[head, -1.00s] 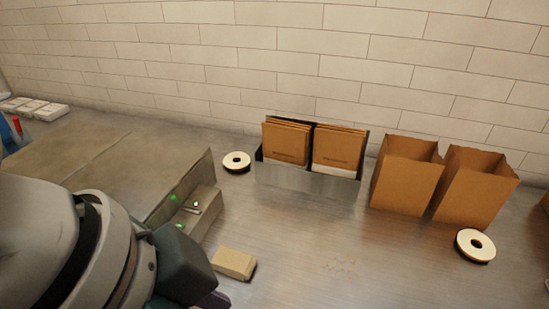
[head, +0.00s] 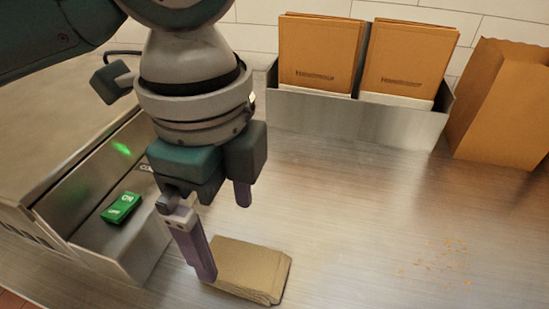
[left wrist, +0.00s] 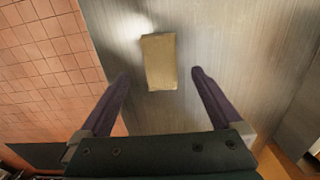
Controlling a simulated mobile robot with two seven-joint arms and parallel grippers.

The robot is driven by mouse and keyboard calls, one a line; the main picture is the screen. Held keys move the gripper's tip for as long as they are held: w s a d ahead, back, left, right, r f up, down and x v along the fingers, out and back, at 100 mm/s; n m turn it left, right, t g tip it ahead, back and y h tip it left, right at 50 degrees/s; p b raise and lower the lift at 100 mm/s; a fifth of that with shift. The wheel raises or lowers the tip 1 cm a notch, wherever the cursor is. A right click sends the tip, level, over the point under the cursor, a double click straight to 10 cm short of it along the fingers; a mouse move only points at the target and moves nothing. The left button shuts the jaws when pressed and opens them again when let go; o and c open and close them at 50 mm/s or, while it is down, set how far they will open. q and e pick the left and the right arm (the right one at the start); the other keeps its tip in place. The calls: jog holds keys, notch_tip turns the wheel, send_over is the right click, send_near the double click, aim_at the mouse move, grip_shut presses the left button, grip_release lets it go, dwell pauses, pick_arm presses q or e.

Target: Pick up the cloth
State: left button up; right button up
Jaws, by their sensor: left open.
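The cloth (head: 250,270) is a folded tan rectangle lying flat on the steel counter, at the lower middle of the head view. My left gripper (head: 224,238) is open above the counter close to the cloth, with one purple finger covering part of its left edge. In the left wrist view the cloth (left wrist: 159,62) lies ahead of and between the two open fingers (left wrist: 160,82), with nothing held. My right gripper is not in view.
A metal unit with a green ON switch (head: 121,208) stands left of the cloth. A steel holder (head: 350,119) with brown paper sleeves (head: 318,55) and a paper bag (head: 503,105) stand behind. Crumbs (head: 438,262) lie to the right on otherwise clear counter. Red floor tiles (left wrist: 45,50) show past the counter edge.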

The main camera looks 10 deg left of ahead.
aim_at(235, 260)
pick_arm(q)
notch_tip(235, 260, down, 7)
jog(key=shift+r+b, duration=0.2)
jog(key=shift+b, duration=0.1)
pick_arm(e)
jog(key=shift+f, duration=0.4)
pick_arm(q)
jog(key=c, duration=1.3)
jog(key=shift+r, duration=0.15)
notch_tip(235, 260, up, 20)
jog(key=p, duration=0.3)
jog(key=shift+p, duration=0.35)
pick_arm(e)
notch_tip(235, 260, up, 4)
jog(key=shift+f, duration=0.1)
